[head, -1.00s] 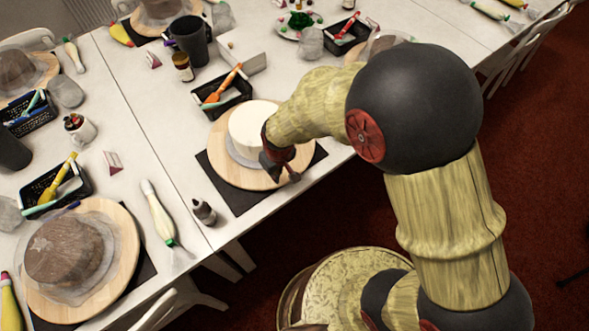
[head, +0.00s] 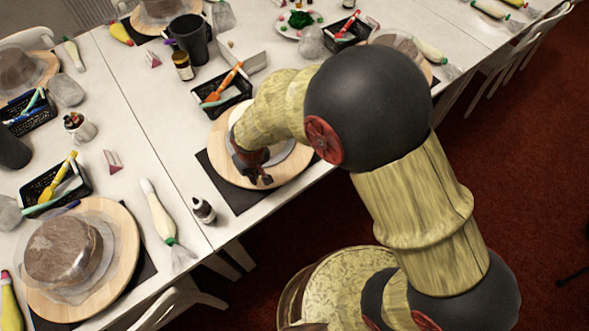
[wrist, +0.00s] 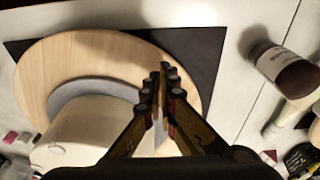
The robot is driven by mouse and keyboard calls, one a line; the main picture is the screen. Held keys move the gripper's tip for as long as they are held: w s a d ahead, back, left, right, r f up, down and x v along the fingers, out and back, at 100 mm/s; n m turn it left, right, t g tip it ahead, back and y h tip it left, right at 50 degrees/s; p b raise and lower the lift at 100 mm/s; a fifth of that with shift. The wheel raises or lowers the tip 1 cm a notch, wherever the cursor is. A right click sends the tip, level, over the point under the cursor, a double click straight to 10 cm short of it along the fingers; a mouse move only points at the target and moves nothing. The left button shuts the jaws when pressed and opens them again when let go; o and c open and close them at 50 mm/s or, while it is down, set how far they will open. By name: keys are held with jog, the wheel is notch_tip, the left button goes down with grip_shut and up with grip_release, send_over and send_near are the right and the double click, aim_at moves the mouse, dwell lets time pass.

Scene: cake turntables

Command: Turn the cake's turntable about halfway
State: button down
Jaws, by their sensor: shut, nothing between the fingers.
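The wooden turntable (head: 218,168) sits on a dark mat (head: 236,201) near the table's front edge. Its round board also shows in the wrist view (wrist: 45,70). The white cake (wrist: 80,135) stands on a grey disc (wrist: 92,90) on the board; in the head view my arm hides most of it. My gripper (head: 260,180) is over the near part of the board, in front of the cake. In the wrist view my gripper (wrist: 162,80) has its fingertips together with nothing between them, over the board near its rim. Whether the fingertips touch the board, I cannot tell.
A small bottle (head: 203,210) stands left of the mat, and it also shows in the wrist view (wrist: 285,70). A piping bag (head: 158,212) lies farther left. A black basket (head: 222,95) with tools is behind the turntable. Another cake (head: 63,250) stands at left.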

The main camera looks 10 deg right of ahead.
aim_at(291, 172)
jog(key=shift+f+b, duration=0.7)
jog(key=shift+f, duration=0.55)
jog(key=shift+w+d+r+p, duration=0.1)
jog(key=shift+d+p, duration=0.15)
jog(key=shift+d, duration=1.35)
jog(key=shift+w+d+p, duration=0.1)
jog(key=shift+d+p, duration=0.15)
jog(key=shift+d, duration=1.45)
jog(key=d, duration=0.1)
jog(key=w+d, duration=0.1)
jog(key=d, duration=0.1)
jog(key=w+d, duration=0.1)
jog(key=d, duration=0.1)
jog(key=shift+w+d, duration=0.15)
jog(key=shift+d, duration=0.15)
